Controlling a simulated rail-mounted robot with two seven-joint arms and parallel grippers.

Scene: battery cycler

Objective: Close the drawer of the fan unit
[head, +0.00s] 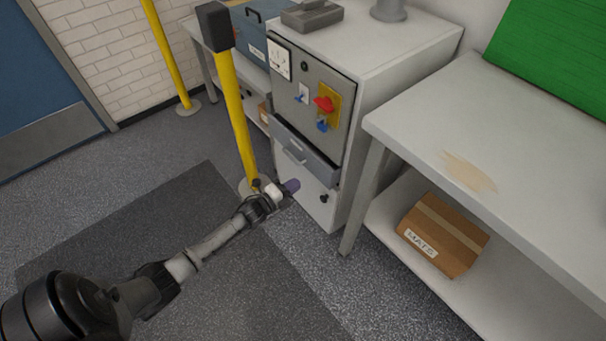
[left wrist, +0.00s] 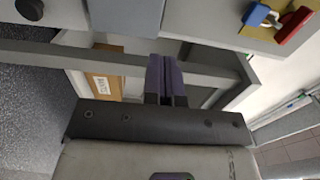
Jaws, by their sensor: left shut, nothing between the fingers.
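The fan unit is a grey cabinet (head: 385,60) standing against the wall. My left gripper (head: 291,186) is at the end of the outstretched arm, low in front of the cabinet and just below the handle in the head view. Its purple fingers are together and empty; they also show in the left wrist view (left wrist: 164,75). I cannot tell whether the fingertips touch the drawer. My right gripper is in neither view.
The panel above carries a red switch (head: 324,103) and blue parts; a dark knob (head: 324,198) is on the lower front. A yellow post (head: 240,120) stands left of the cabinet. A white bench (head: 480,130) stands right, with a cardboard box (head: 455,225) on its shelf.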

